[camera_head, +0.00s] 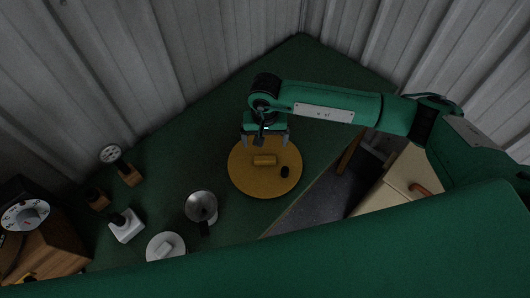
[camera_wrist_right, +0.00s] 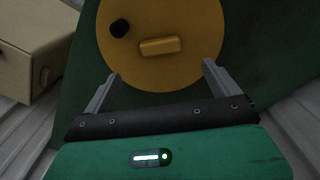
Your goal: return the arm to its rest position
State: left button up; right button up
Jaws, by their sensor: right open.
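My right arm (camera_head: 330,105) reaches in from the right in the head view. My right gripper (camera_head: 265,139) is open and empty above the far edge of a round wooden board (camera_head: 240,179). In the right wrist view the two fingers of my right gripper (camera_wrist_right: 159,82) stand wide apart with nothing between them. A small yellow-brown block (camera_wrist_right: 160,46) and a small black piece (camera_wrist_right: 119,28) lie on the board, beyond the fingertips; the block also shows in the head view (camera_head: 264,160). My left gripper is not in view.
A metal pan (camera_head: 201,206), a white plate (camera_head: 166,248), a white block-like item (camera_head: 126,226) and a wooden clock box (camera_head: 40,235) stand left on the green table (camera_head: 185,135). A cream cabinet (camera_head: 397,185) is at the right. Corrugated walls close off the back.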

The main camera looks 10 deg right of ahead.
jog(key=shift+r+b, duration=0.5)
jog(key=shift+r, duration=1.7)
